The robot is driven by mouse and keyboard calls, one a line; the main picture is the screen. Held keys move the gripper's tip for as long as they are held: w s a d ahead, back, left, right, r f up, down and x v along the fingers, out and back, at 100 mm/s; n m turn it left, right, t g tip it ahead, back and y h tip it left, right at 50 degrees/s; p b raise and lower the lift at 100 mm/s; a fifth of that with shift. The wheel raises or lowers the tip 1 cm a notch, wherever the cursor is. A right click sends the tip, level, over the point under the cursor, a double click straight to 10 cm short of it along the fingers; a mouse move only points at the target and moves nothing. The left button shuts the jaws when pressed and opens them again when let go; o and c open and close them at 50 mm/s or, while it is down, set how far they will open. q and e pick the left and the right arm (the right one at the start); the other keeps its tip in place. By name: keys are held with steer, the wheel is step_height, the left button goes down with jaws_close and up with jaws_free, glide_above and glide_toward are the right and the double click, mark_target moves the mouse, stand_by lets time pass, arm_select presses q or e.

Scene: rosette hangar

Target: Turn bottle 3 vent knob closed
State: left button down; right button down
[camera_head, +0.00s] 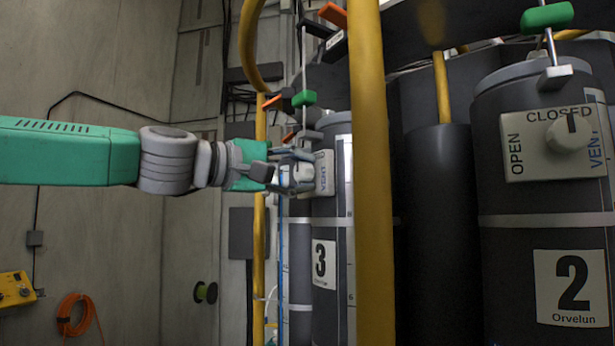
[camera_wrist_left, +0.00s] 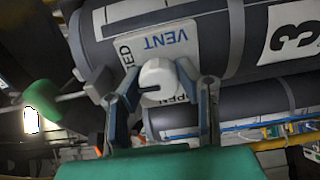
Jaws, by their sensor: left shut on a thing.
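Bottle 3 (camera_head: 324,230) is a dark upright cylinder behind the yellow post, with a white "3" label (camera_head: 324,263). Its pale vent panel (camera_head: 325,172) faces left. In the head view my left gripper (camera_head: 290,176) reaches in from the left and mostly hides the knob.
A thick yellow post (camera_head: 372,200) stands just right of bottle 3, and a thinner yellow pipe (camera_head: 260,220) left of it. Bottle 2 (camera_head: 540,232) stands at right with its own vent knob (camera_head: 568,134). A green-handled valve (camera_head: 304,98) is above my gripper.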

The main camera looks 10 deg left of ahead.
arm_select(q)
steer(key=c, duration=1.2)
jaws_free()
steer(key=shift+s+f, duration=0.15)
steer(key=shift+f, duration=0.25)
steer(key=shift+s+a+r, duration=0.2)
steer(key=shift+s+a, duration=0.05)
steer(key=shift+a, duration=0.3)
steer(key=shift+s+a, duration=0.15)
steer(key=shift+a, duration=0.1)
steer(key=v, duration=0.7)
arm_select(e)
steer(key=shift+s+a+r, duration=0.15)
steer(key=shift+s+a, duration=0.05)
steer(key=shift+a, duration=0.15)
